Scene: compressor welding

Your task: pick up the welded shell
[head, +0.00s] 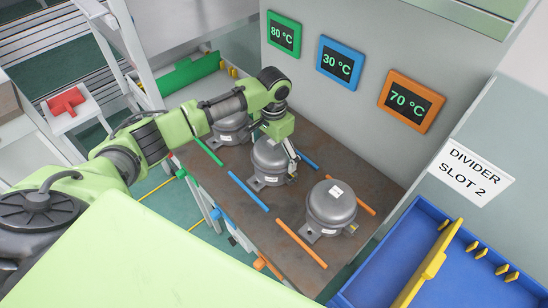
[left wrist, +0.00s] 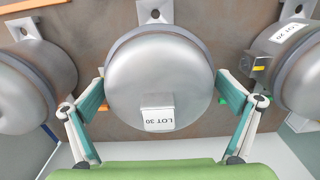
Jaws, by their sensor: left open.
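Three grey domed compressor shells stand on the brown table (head: 240,201): a back-left shell (head: 230,129), a middle shell (head: 268,165) and a front-right shell (head: 331,207). My left gripper (head: 280,147) is over the middle shell and partly hides it. In the left wrist view the middle shell (left wrist: 160,75) carries a label reading LOT 30. My left gripper (left wrist: 160,88) is open, with one green-padded finger on each side of this shell. Whether the pads touch it I cannot tell. A neighbouring shell (left wrist: 297,70) labelled LOT 20 is cut off at right. Weld seams are too small to judge. My right gripper is out of view.
Displays behind the table read 80 °C (head: 284,34) in green, 30 °C (head: 340,62) in blue and 70 °C (head: 411,101) in orange. Green, blue and orange strips lie by the shells. A blue bin (head: 395,232) with yellow dividers stands at right, by a "DIVIDER SLOT 2" sign (head: 475,172).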

